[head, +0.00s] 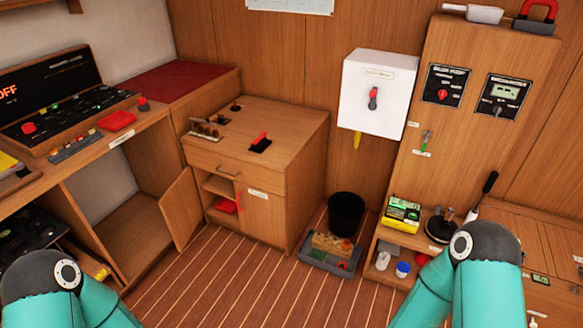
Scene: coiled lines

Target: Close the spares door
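The wooden cabinet (296,140) in the middle of the head view has a drawer and two doors under it. Its left door (181,210) stands swung open toward the left, apparently hinged at the cabinet's left edge. The opening shows a shelf (217,187) and a red item (227,205) inside. The right door (266,213) is shut and carries a small label that I cannot read, so I cannot tell which door is named spares. Only teal links of my arms show at the bottom left and bottom right; both grippers are out of view.
The left counter (132,147) has an open bay (138,225) beside the open door. A black bin (346,213) and a low tray (318,262) with items stand right of the cabinet. The striped floor (225,275) before the cabinet is clear.

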